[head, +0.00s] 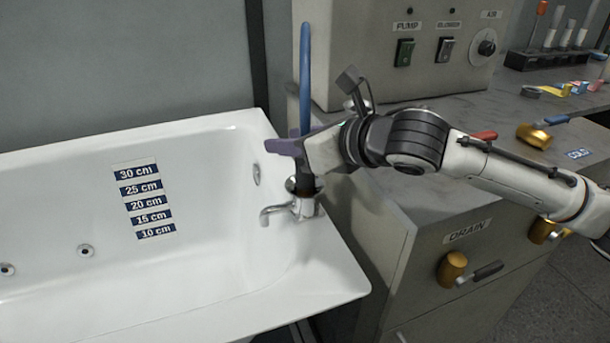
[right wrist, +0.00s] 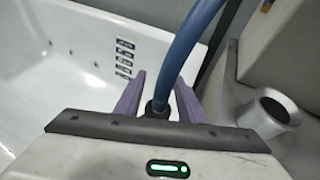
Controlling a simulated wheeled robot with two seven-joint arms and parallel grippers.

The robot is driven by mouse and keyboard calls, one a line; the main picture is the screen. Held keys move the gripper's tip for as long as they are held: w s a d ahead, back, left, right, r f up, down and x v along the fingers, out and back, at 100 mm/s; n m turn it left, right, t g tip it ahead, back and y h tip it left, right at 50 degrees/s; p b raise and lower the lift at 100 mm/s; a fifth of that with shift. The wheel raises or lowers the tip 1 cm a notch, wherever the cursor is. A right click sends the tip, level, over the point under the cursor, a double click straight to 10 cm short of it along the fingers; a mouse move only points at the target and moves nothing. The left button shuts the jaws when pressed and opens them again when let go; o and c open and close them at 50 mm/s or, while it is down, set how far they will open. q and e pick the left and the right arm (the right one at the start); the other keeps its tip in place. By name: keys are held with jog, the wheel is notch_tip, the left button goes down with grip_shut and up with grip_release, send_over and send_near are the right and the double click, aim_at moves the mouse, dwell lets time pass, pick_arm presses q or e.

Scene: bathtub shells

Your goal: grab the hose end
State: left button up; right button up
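A blue hose (head: 305,75) rises upright above the tub's chrome faucet (head: 283,210). My right gripper (head: 285,146) reaches in from the right over the tub rim. Its purple fingers (right wrist: 158,96) stand on both sides of the hose end, with gaps visible between them and it. My left gripper is not in view.
The white bathtub (head: 310,262) has a depth scale (head: 143,202) on its inner wall. A grey counter (head: 455,130) with a DRAIN panel lies to the right, with a switch box (head: 400,75) on it. A metal cup (right wrist: 270,108) stands right of the gripper. The tub interior is clear.

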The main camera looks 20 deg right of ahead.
grip_shut()
